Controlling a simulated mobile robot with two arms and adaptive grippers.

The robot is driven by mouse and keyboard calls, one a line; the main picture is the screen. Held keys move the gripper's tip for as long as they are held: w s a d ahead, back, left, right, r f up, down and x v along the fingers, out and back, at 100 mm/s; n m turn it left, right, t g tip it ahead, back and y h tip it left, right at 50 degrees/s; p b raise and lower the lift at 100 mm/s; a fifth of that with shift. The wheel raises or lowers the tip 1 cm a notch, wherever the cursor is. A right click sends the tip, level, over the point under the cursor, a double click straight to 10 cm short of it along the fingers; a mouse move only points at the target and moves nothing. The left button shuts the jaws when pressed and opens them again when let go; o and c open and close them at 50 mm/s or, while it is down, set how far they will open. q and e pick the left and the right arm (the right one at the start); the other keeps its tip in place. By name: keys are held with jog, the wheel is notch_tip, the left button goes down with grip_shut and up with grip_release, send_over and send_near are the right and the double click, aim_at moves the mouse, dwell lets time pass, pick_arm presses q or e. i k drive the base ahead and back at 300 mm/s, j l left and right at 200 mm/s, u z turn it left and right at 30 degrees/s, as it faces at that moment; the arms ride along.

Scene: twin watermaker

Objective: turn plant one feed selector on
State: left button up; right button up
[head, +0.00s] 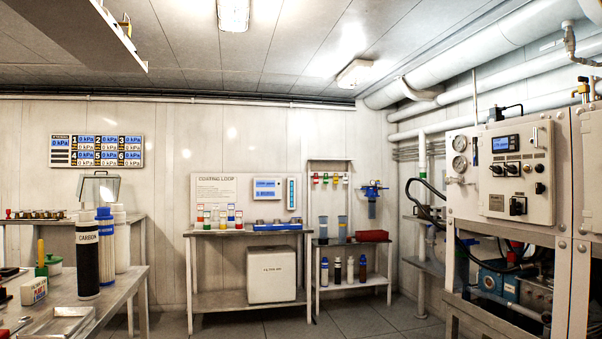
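A large grey watermaker plant (505,140) stands at the right side of the head view. Its light control panel (540,150) carries a small lit display (505,143), several small black knobs (512,169) in a row, and a larger black rotary switch (518,205) low on the panel. The labels are too small to read, so I cannot tell which control is the feed selector or how it is set. I cannot tell whether this unit is plant one. Neither of my grippers is in view.
A bench (110,292) with dark and white cylinders is at the left. A table (250,232) with a white box beneath and a small shelf stand at the back wall. The floor (365,318) between them and the plant looks clear. Pipes run along the right wall.

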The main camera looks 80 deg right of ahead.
aim_at(497, 168)
jog(key=z, duration=3.9)
